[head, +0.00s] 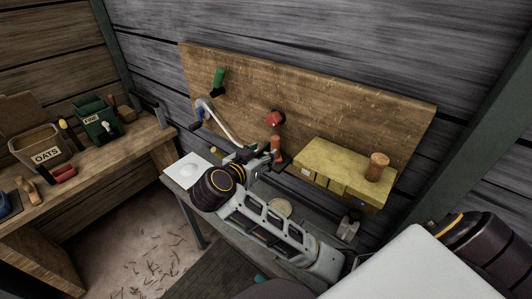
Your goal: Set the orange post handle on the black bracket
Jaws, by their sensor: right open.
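The orange post handle (275,145) stands roughly upright in front of the wooden backboard, at the black bracket (284,160). Its lower end is partly hidden, so I cannot tell whether it is fully seated. My right gripper (262,158) is open just left of and beside the handle's lower part, reaching in from the lower right. I cannot tell whether a finger touches it. My left gripper is not in view.
A yellow shelf block (345,165) with a brown wooden peg (377,166) is to the right. A white plate (190,170) lies left. The left bench holds bins.

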